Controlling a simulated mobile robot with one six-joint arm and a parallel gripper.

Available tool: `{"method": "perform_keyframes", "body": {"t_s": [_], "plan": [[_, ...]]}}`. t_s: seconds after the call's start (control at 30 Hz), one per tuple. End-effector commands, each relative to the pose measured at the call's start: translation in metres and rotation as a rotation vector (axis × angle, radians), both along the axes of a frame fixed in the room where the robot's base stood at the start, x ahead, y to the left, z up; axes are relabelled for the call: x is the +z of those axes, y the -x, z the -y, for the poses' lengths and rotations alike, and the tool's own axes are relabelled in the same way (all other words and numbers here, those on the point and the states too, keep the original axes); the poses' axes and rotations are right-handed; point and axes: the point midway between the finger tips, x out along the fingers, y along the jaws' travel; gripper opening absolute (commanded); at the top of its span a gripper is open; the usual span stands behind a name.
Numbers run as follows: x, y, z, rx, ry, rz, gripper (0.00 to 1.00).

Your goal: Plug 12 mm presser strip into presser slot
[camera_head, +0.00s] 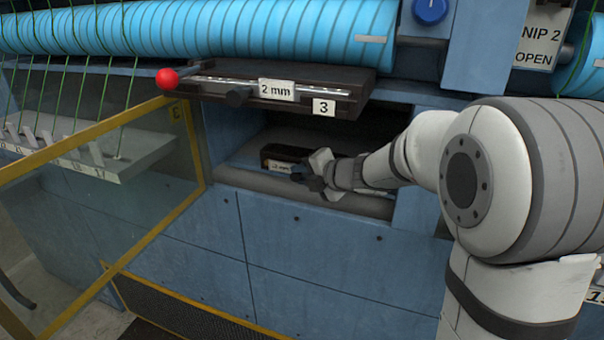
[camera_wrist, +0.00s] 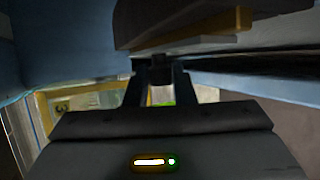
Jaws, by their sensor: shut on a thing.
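A dark strip (camera_head: 278,156) with a pale label is inside the open recess under the machine's dark ledge. The label is too small to read. My gripper (camera_head: 299,174) reaches into the recess from the right and is shut at the strip's front. In the wrist view my gripper (camera_wrist: 160,82) has its fingers closed around a dark knob (camera_wrist: 160,66). A dark body with a yellowish side (camera_wrist: 215,27) shows above the fingers. I cannot tell whether the strip touches the recess floor. A presser slot is not clearly visible.
Above the recess, a dark ledge (camera_head: 310,78) carries labels "2 mm" and "3", a dark knob and a red ball handle (camera_head: 167,79). An open yellow-framed clear door (camera_head: 100,195) stands at left. The recess walls are close around my gripper.

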Motion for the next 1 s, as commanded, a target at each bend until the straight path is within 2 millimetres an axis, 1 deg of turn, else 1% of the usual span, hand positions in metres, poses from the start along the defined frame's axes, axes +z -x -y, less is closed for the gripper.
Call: {"method": "perform_keyframes", "body": {"t_s": [0.33,0.37,0.6,0.67,0.87,1.0], "plan": [[0.0009,-0.0080,0.0032,0.000,0.000,0.002,0.00],[0.0009,-0.0080,0.0032,0.000,0.000,0.002,0.24],[0.0003,-0.0076,0.0030,0.000,-0.001,0.001,0.44],[0.0002,-0.0077,0.0038,-0.001,0.000,0.000,0.48],[-0.0010,-0.0073,0.0042,-0.001,0.000,-0.001,0.48],[0.0034,-0.0017,0.0101,-0.003,0.000,0.001,0.48]]}}
